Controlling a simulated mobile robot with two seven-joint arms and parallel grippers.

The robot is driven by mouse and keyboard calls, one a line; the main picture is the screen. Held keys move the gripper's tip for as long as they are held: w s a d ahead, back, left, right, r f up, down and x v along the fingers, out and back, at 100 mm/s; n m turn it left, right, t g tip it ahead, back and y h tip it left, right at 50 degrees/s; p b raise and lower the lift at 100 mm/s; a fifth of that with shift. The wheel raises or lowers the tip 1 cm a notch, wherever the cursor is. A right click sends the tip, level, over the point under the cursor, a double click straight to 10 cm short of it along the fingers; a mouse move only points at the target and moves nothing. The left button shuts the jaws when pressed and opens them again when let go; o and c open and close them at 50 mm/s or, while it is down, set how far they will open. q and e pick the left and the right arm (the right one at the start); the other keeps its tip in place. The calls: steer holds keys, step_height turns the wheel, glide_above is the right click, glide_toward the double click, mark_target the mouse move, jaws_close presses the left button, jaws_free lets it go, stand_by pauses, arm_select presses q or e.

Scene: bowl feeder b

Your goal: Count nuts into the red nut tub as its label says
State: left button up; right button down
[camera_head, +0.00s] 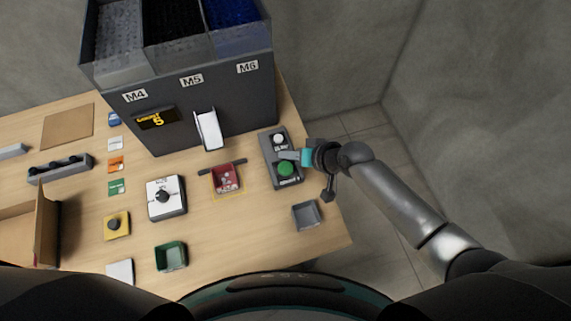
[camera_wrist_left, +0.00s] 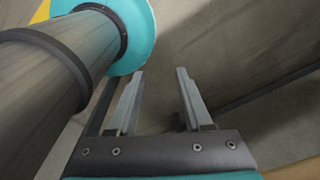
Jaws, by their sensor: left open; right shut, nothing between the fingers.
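The red nut tub (camera_head: 232,184) sits on the table below the white chute (camera_head: 208,131) of the dark feeder (camera_head: 215,98). Small light marks show in or on it; its label and any nuts are too small to read. The feeder display (camera_head: 157,119) shows a yellow 5 under a blurred word. A grey button box (camera_head: 268,160) carries a white button (camera_head: 278,139) and a green button (camera_head: 286,169). My right gripper (camera_head: 287,155) is shut and empty over this box, between the two buttons; contact cannot be told. My left gripper (camera_wrist_left: 160,73) is open and empty, seen only in the left wrist view.
A white box with a black knob (camera_head: 165,208) and a yellow knob box (camera_head: 117,225) stand left. A green tub (camera_head: 171,257) is in front and a grey tub (camera_head: 305,215) near the right edge. Coloured cards and a cardboard box (camera_head: 46,225) lie further left.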

arm_select(q)
steer(key=shift+c, duration=0.2)
jaws_close()
stand_by(0.3)
steer(key=shift+a, duration=0.1)
stand_by(1.2)
